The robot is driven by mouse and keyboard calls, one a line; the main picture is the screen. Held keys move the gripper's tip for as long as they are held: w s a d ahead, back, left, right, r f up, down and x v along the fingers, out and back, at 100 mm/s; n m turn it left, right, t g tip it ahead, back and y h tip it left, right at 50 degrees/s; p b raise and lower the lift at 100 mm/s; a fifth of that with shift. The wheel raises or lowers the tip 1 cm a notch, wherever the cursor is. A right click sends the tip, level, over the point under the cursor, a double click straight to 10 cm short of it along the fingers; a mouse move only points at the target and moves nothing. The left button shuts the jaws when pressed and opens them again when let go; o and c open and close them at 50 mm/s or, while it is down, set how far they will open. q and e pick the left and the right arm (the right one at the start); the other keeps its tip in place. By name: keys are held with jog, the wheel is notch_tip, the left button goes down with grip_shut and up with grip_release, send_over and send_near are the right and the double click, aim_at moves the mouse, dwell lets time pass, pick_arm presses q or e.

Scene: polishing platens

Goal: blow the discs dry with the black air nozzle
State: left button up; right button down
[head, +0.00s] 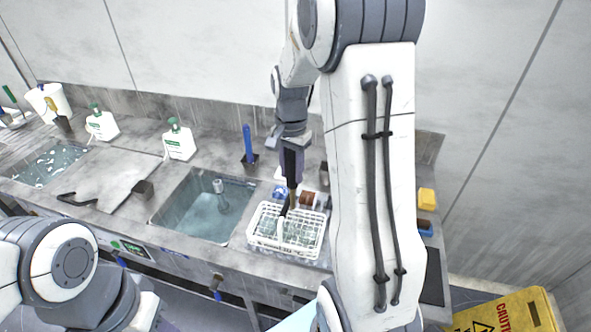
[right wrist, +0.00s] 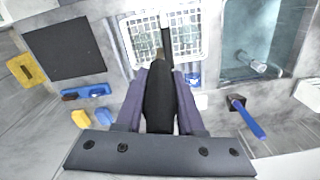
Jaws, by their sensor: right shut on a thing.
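My right gripper (head: 291,152) is shut on the black air nozzle (head: 291,170), above the white wire basket (head: 254,241). In the right wrist view the nozzle (right wrist: 160,98) sits between the two fingers of the gripper (right wrist: 161,105), its thin tip pointing over the basket (right wrist: 178,57). Pale, clear-looking discs (head: 299,236) lie in the basket; their number and wetness cannot be made out. Whether the nozzle tip touches anything is unclear. My left arm shows at the lower left, but its gripper is out of view.
A water-filled sink (head: 208,214) with a tap lies left of the basket. A blue-handled tool (head: 247,145) stands behind it. White bottles (head: 179,141) line the back. A yellow block (head: 426,199) and a yellow caution sign (head: 510,312) are at the right.

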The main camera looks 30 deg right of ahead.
jog(key=shift+w+a+p, duration=0.75)
jog(key=shift+w+a, duration=1.05)
jog(key=shift+w, duration=0.3)
notch_tip(320, 180, up, 5)
jog(key=p, duration=0.4)
jog(key=shift+s, duration=0.1)
dwell(0.9)
